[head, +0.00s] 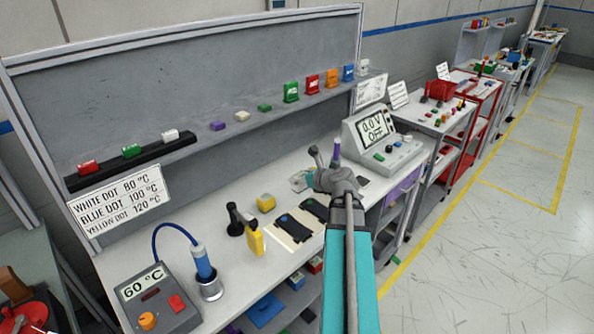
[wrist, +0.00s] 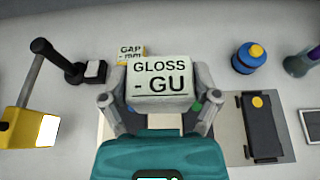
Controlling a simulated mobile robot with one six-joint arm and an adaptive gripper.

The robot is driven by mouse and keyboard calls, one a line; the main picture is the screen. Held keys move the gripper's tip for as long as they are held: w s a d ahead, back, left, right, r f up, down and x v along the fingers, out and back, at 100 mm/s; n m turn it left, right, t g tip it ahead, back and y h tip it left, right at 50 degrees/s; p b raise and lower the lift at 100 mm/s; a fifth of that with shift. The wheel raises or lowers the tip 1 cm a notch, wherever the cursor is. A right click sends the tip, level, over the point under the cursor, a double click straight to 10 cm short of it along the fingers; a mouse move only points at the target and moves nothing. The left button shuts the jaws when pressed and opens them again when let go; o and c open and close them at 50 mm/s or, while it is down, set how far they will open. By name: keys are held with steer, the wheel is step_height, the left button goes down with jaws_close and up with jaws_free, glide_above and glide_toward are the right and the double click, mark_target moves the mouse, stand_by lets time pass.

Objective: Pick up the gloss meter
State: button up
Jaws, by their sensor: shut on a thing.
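The gloss meter (wrist: 160,80) is a pale box with a face reading "GLOSS - GU". In the wrist view it sits between the two grey fingers of my gripper (wrist: 158,102), which is shut on its sides. The teal gripper body hides its lower part. In the head view my gripper (head: 322,178) is over the bench's right half, and the pale gloss meter (head: 301,180) shows at its left side, partly hidden by the fingers. I cannot tell how far it is above the bench.
A yellow gap gauge (head: 266,202), a black stand (head: 235,222) and a yellow tool (head: 255,241) stand to the left. A dark panel with a yellow dot (wrist: 262,127) lies right of my gripper; a blue bottle (wrist: 246,60) is behind it. The voltage unit (head: 382,140) stands further right.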

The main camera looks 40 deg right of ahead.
steer(key=shift+s+a+r, duration=0.2)
steer(key=shift+s+r, duration=0.05)
steer(key=shift+s, duration=0.3)
steer(key=shift+a, duration=0.1)
stand_by(0.4)
